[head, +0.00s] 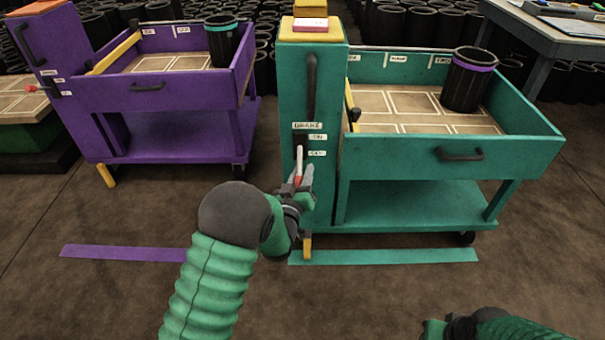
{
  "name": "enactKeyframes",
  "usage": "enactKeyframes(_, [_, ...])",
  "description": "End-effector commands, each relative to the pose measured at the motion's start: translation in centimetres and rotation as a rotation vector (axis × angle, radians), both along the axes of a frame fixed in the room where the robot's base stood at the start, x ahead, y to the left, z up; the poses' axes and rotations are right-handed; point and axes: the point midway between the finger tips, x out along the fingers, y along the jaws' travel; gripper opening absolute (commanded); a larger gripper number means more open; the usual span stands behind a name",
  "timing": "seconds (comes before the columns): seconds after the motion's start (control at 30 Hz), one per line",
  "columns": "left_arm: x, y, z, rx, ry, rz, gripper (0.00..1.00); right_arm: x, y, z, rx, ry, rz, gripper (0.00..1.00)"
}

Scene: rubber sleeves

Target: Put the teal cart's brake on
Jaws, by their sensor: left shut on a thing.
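The teal cart (420,190) stands right of centre, with a tall teal post (325,85) at its left end. A panel on the post carries a "BRAKE" label (307,125), with an "ON" label (317,137) above an "OFF" label (317,153). A pale and red brake lever (299,158) shows in the dark slot beside the labels, around the height of the lower one. My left gripper (298,183) is shut on the lever's lower part and hides its end. My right gripper (450,328) is at the bottom edge, partly cut off; its jaws are unclear.
A purple cart (160,135) with its own post stands to the left. A black sleeve with a purple band (468,85) stands in the teal cart's tray. Purple (122,252) and teal (385,256) strips lie on the floor. A grey table (550,30) is at the back right.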

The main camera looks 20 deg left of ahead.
Motion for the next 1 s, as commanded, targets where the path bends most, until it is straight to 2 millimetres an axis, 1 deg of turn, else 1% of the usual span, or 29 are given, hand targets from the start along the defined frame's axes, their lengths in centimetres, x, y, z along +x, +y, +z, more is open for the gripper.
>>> enactKeyframes(0.8, [-0.07,0.14,-0.16,-0.001,0.004,0.004,0.0,0.0,0.0,0.0,0.0,0.0,0.0,0.36])
enactKeyframes(0.93, [-0.11,0.13,0.06,-0.003,0.011,0.003,0.0,-0.01,0.0,0.42,0.0,0.0,0.0,0.36])
enactKeyframes(1.0, [-0.16,0.13,0.31,-0.006,0.022,0.004,0.0,0.01,0.0,0.99,0.0,0.0,0.0,0.36])
